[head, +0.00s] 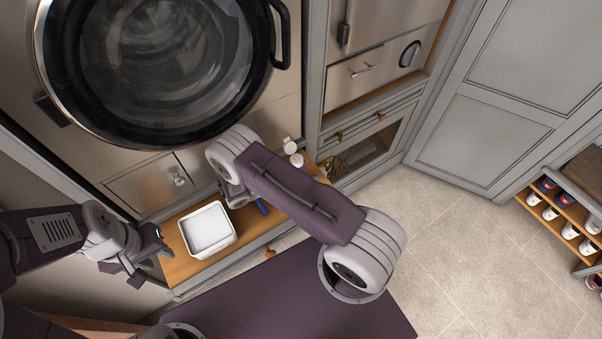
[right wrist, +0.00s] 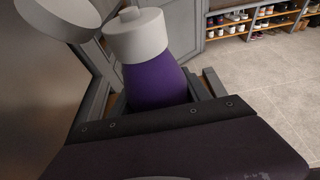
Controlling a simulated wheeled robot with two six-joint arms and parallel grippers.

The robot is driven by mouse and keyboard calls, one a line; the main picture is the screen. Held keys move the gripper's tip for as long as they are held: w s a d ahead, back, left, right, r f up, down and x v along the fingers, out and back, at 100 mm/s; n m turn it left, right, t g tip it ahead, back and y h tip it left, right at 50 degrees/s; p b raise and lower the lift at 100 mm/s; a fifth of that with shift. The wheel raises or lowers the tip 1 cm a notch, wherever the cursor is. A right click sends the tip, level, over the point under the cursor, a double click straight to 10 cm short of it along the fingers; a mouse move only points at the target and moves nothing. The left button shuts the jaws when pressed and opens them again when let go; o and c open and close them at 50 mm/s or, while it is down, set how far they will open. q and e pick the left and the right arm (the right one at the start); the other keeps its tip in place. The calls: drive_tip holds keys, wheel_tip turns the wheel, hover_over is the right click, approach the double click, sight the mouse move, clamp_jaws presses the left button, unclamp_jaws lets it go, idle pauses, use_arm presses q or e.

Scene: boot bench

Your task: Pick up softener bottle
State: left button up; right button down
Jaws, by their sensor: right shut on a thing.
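The softener bottle (right wrist: 155,78) is purple with a white cap and stands between the fingers of my right gripper (right wrist: 165,92) in the right wrist view. The gripper is shut on it. In the head view only its white cap (head: 297,160) shows past my right arm, which hides the bottle's body and the gripper's fingers. I cannot tell whether its base touches the wooden bench top. My left gripper (head: 150,266) is at the left end of the bench, open and empty, beside a white tub.
The white tub (head: 208,230) stands on the wooden bench top (head: 180,262). A second white round top (head: 290,146) is close beside the bottle. A small blue thing (head: 263,207) lies near the tub. The washer door (head: 160,70) is behind; a shoe rack (head: 565,212) stands right, with clear floor before it.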

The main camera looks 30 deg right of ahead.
wheel_tip(320, 180, up, 4)
drive_tip(key=shift+f, duration=0.1)
drive_tip(key=s+d+r, duration=0.2)
drive_tip(key=s+r, duration=0.5)
drive_tip(key=s, duration=0.4)
drive_tip(key=shift+s, duration=0.3)
idle(0.5)
